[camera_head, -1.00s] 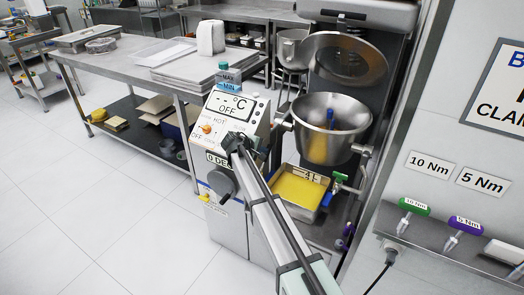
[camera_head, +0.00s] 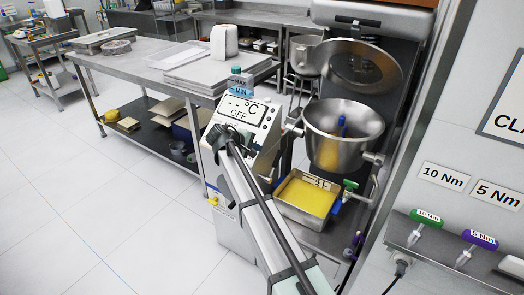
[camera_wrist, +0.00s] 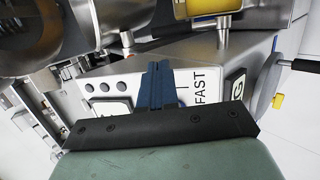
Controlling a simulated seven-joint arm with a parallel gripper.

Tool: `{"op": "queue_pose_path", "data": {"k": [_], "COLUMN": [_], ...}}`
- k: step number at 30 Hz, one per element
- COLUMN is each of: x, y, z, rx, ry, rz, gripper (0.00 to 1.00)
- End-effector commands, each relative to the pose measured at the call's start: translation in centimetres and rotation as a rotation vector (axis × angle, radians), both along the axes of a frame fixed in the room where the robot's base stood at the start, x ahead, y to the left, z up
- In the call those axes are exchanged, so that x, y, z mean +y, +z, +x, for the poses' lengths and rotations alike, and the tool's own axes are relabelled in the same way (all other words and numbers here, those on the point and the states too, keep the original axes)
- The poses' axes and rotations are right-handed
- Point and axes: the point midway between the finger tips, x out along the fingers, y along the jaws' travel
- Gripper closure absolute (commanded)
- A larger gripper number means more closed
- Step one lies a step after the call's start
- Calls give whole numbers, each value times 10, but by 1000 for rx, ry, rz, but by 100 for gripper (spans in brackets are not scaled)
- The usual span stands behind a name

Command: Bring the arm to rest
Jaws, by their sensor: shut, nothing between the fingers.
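My gripper (camera_head: 224,138) is at the front of the white control panel (camera_head: 252,116) in the head view, at the far end of my arm. In the wrist view its narrow blue fingers (camera_wrist: 157,84) are together and nothing shows between them. Behind the fingers is a panel face with round buttons (camera_wrist: 104,87) and the words "FAST" and part of another label. Whether the fingertips touch the panel I cannot tell. My arm hides the lower part of the panel in the head view.
The steel mixer bowl (camera_head: 342,132) and a tray of yellow contents (camera_head: 307,196) are right of my arm. A bottle (camera_head: 237,82) stands on the panel top. A steel table (camera_head: 135,62) is at left; the floor in front is clear.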

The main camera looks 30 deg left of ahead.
Motion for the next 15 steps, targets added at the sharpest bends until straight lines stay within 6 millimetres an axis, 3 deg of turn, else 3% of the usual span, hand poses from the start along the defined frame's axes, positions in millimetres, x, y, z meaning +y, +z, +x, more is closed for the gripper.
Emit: {"op": "queue_pose_path", "data": {"k": [15], "x": [2], "y": [8], "z": [-8], "rx": [-8], "ry": [-25], "rz": [33], "gripper": [100]}}
